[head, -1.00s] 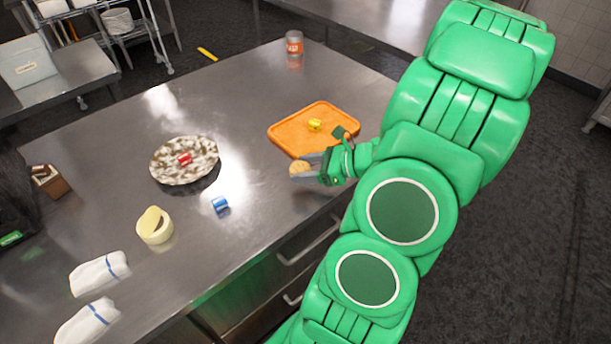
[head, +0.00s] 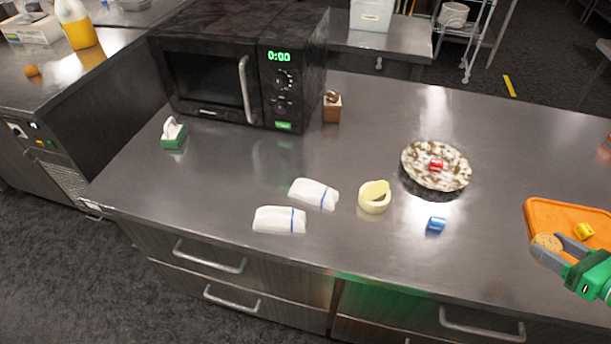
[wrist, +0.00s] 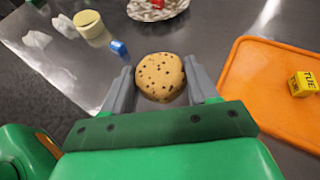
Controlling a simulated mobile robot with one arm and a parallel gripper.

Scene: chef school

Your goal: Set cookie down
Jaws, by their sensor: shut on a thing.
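The cookie (wrist: 160,77) is round and tan with dark chips. My gripper (wrist: 160,88) is shut on it, with one grey finger on each side in the wrist view. In the head view my green gripper (head: 562,258) is at the right edge, and the cookie (head: 547,241) shows at its fingertips. They appear beside or over the left edge of the orange tray (head: 545,207). In the wrist view the tray (wrist: 262,100) lies to the right of the cookie. How high the cookie is above the counter is hard to tell.
A yellow block (head: 583,231) sits on the tray. A speckled plate (head: 415,160) holds a red can-like item (head: 436,166). A blue item (head: 436,225), a cream round container (head: 374,204) and two white cloths (head: 280,220) lie leftward. A black microwave (head: 210,80) stands at the back left.

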